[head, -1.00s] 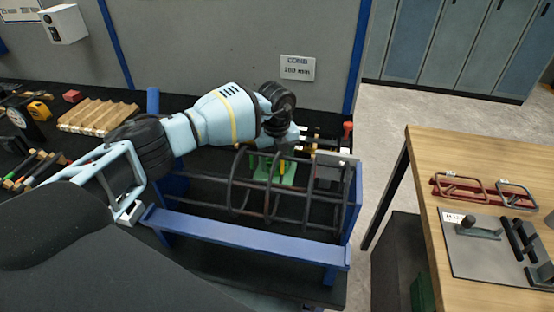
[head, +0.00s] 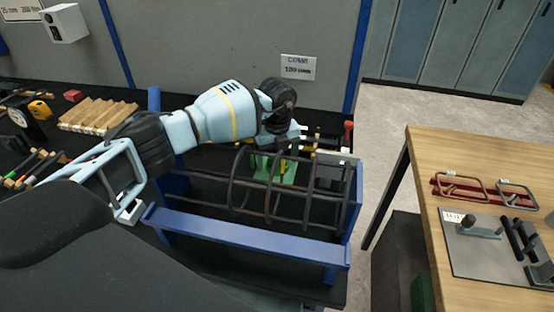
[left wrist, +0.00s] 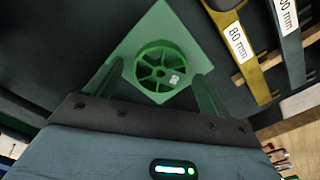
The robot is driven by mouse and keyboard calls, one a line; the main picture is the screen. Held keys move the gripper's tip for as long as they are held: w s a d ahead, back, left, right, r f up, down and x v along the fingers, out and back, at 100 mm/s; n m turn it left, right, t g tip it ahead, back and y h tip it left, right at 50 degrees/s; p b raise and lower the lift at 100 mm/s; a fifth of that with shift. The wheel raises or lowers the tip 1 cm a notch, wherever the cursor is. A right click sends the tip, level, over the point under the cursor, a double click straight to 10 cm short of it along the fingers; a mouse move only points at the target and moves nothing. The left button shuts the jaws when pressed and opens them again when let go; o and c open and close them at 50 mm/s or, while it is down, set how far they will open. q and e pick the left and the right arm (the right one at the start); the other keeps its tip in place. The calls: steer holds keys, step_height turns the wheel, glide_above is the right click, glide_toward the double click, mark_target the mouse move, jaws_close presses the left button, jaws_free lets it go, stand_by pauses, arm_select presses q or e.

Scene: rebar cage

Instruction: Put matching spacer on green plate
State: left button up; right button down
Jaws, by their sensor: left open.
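The green plate (left wrist: 142,30) is a flat square seen as a diamond in the left wrist view. In the head view the green plate (head: 288,174) shows partly behind the cage bars. A green wheel-shaped spacer (left wrist: 161,71) with spokes and a small pale tag appears flat on the plate. My left gripper (left wrist: 162,80) is open, its two green fingers on either side of the spacer and visibly apart from it. In the head view my left gripper (head: 285,137) is over the back of the cage, its fingers hard to make out. My right gripper is not in view.
The rebar cage (head: 235,185) with dark hoops stands in a blue frame (head: 245,234), close below my left arm. A yellow piece marked 80 mm (left wrist: 238,43) and a grey labelled piece (left wrist: 288,45) lie beside the plate. A wooden table (head: 430,205) stands right.

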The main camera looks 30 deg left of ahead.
arm_select(q)
step_height(320, 180, up, 12)
steer(key=shift+f, duration=0.25)
stand_by(0.3)
